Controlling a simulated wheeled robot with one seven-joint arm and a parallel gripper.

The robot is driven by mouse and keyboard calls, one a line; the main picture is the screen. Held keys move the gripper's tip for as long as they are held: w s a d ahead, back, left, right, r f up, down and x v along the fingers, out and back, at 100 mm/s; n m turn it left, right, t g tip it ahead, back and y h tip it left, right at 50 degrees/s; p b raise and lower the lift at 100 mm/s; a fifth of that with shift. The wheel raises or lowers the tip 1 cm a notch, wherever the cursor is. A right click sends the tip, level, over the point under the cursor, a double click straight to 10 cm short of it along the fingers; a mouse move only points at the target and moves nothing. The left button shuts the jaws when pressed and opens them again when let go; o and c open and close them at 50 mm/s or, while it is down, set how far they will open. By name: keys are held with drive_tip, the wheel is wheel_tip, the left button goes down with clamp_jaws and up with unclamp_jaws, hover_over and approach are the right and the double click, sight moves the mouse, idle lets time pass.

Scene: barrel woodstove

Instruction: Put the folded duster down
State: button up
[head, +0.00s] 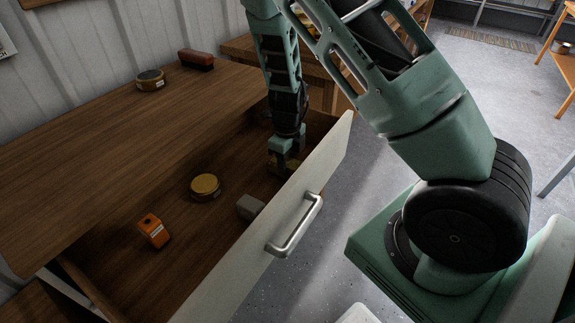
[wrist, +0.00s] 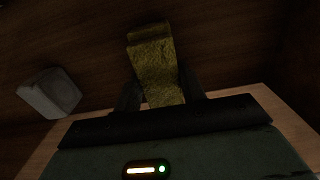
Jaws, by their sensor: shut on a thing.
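My gripper (head: 288,158) is inside the open drawer, near its far right end. In the wrist view my gripper (wrist: 160,97) is shut on the yellow folded duster (wrist: 152,62), which sticks out beyond the fingers. In the head view only a little of the duster (head: 292,163) shows by the fingertips, beside the drawer front. I cannot tell whether it touches the drawer floor.
The open drawer (head: 331,168) also holds a round tin (head: 205,186), an orange box (head: 154,230) and a grey block (head: 250,206), which the wrist view shows beside the duster (wrist: 48,93). A tin (head: 150,79) and a brush (head: 196,60) stand on the wooden top (head: 90,130).

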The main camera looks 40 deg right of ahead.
drive_tip(key=shift+f, duration=0.3)
drive_tip(key=o, duration=0.9)
